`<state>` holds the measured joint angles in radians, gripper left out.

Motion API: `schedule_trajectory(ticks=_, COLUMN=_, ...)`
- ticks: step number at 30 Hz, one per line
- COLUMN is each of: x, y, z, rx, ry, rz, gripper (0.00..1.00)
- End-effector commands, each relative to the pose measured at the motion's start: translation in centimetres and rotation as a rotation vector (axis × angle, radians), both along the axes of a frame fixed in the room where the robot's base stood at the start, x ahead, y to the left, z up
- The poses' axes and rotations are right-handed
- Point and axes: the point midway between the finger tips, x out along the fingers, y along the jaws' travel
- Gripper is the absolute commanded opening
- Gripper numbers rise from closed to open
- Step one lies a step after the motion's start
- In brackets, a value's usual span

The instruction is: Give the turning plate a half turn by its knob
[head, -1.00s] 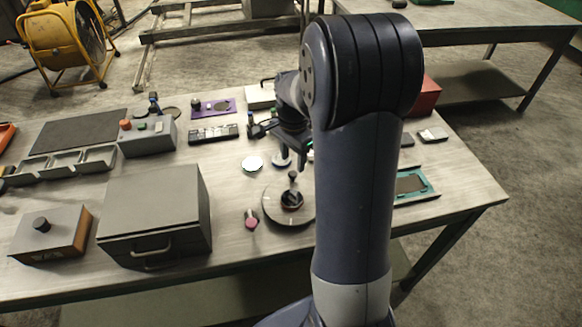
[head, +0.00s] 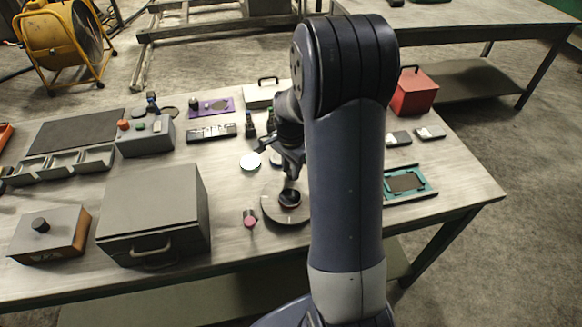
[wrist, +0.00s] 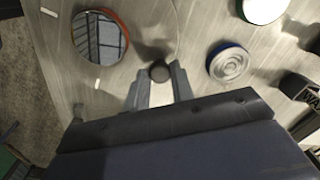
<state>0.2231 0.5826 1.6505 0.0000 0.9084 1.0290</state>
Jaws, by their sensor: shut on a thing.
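The turning plate (head: 272,212) is a pale round disc near the table's front middle, partly hidden by my arm. White marks show on the plate (wrist: 140,20) there. The dark round-topped knob (wrist: 159,72) stands between my fingertips in the wrist view. My gripper (wrist: 158,82) is shut on the knob.
A pink-topped piece (head: 249,219) stands just left of the plate, and a white disc (head: 251,161) lies behind it. A large grey box (head: 155,205) stands further left. A teal tray (head: 423,187) is right of my arm. A blue-rimmed disc (wrist: 229,64) lies nearby.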

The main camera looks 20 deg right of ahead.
Motion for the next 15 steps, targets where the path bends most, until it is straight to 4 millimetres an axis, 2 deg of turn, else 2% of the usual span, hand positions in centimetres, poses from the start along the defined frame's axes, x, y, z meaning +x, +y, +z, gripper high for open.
schedule_trajectory(ticks=1, x=0.00, y=0.00, z=0.02, rx=0.000, ry=0.000, rz=0.000, gripper=0.15)
schedule_trajectory(ticks=6, x=0.00, y=0.00, z=0.02, rx=0.000, ry=0.000, rz=0.000, gripper=0.01)
schedule_trajectory(ticks=15, x=0.02, y=0.03, z=0.02, rx=0.000, ry=0.000, rz=0.005, gripper=0.00)
